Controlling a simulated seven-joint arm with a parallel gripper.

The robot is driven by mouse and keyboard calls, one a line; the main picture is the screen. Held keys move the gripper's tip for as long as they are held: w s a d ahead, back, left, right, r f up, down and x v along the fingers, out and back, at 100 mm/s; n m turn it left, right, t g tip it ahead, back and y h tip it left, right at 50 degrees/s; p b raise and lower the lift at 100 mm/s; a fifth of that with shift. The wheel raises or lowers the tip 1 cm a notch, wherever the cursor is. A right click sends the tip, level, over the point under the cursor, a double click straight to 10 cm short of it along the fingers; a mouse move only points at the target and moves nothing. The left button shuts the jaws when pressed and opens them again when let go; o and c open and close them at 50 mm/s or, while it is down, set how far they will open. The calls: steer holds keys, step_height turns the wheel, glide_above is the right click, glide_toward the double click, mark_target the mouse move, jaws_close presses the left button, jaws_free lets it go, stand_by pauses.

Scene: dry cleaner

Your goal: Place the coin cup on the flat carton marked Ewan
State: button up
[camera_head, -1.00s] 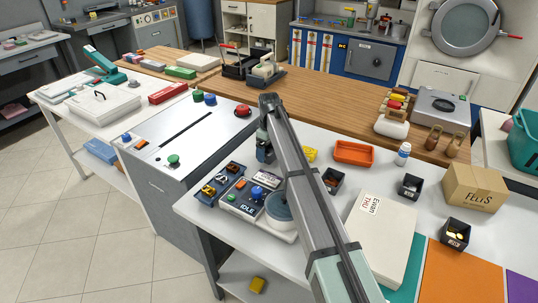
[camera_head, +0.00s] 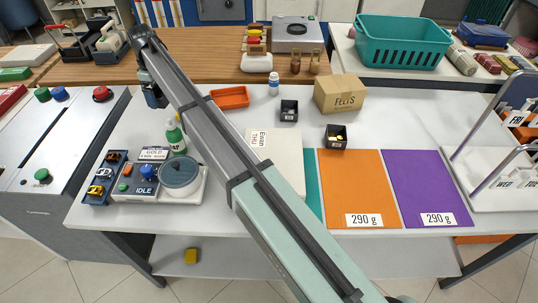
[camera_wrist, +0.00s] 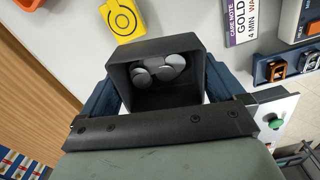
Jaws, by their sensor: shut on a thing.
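My gripper (camera_head: 155,96) hangs at the far left end of my arm in the head view, over the far edge of the white table near the wooden counter. In the wrist view its blue fingers are shut on a black square coin cup (camera_wrist: 117,76) with silver coins inside. The held cup cannot be made out clearly in the head view. The flat carton marked Ewan (camera_head: 287,152) is white with a "THU" label and lies on the table, to the right of and nearer than my gripper.
Two other black cups, one (camera_head: 289,110) behind the carton and one with coins (camera_head: 336,137) to its right, stand near a brown FELIS box (camera_head: 340,94). An orange tray (camera_head: 229,97) lies behind. A scale pot (camera_head: 179,174) and green bottle (camera_head: 175,137) stand left.

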steer(key=d+r+m, duration=0.2)
steer(key=d+r, duration=0.1)
steer(key=d, duration=1)
steer(key=d+r+m, duration=0.1)
steer(key=d+r, duration=0.2)
steer(key=d, duration=0.9)
steer(key=n, duration=0.3)
glide_above(273, 157)
step_height(273, 157, down, 2)
steer(key=f, duration=0.1)
steer(key=shift+s+r+n, duration=0.1)
steer(key=shift+r+n, duration=0.1)
steer(key=shift+n, duration=0.9)
steer(key=shift+f, duration=4.9)
steer(key=shift+f, duration=0.15)
steer(key=o, duration=0.7)
